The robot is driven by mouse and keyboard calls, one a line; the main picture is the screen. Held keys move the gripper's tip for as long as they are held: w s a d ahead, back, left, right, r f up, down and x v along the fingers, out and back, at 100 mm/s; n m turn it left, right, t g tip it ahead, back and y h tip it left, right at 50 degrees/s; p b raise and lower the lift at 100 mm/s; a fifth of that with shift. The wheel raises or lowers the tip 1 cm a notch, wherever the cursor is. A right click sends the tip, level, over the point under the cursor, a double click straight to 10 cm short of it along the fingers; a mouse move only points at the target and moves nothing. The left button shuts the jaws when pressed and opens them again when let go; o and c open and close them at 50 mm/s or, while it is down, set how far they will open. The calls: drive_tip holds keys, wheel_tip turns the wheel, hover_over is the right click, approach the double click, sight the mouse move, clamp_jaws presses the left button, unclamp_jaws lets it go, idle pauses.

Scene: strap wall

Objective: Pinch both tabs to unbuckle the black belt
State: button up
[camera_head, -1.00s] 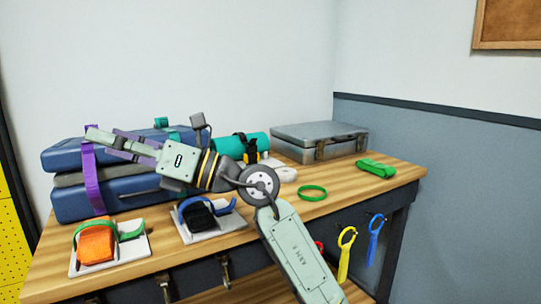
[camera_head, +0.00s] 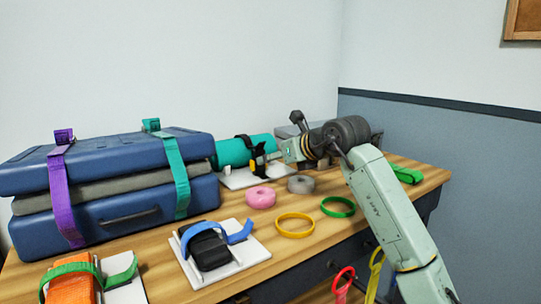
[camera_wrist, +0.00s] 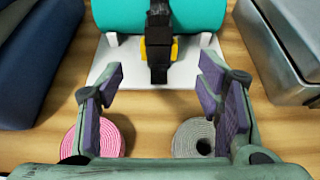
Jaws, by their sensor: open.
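The black belt (camera_head: 243,140) wraps a teal roll (camera_head: 230,153) that lies on a white board (camera_head: 240,179). In the wrist view the black belt (camera_wrist: 160,13) runs down the roll's middle to a black buckle (camera_wrist: 158,40). A yellow tab shows on each side of the buckle, the left one (camera_wrist: 143,49) and the right one (camera_wrist: 175,48). My gripper (camera_wrist: 160,80) is open and empty. Its purple-padded fingers stand wide apart, left and right of the buckle's line, and do not touch it. In the head view my gripper (camera_head: 277,156) is just right of the roll.
A blue case stack (camera_head: 110,185) stands left, a grey metal case (camera_wrist: 290,45) right. A pink tape roll (camera_head: 261,197) and a grey roll (camera_head: 300,184) lie on the wooden table before the board. Yellow (camera_head: 295,225) and green rings (camera_head: 338,207) lie nearer the front edge.

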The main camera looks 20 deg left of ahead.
drive_tip(key=shift+p+x, duration=0.7)
drive_tip(key=shift+x, duration=4.35)
drive_tip(key=shift+a, duration=0.1)
drive_tip(key=c, duration=1.1)
drive_tip(key=o, duration=0.9)
drive_tip(key=shift+s+r, duration=0.1)
drive_tip(key=v, duration=1.2)
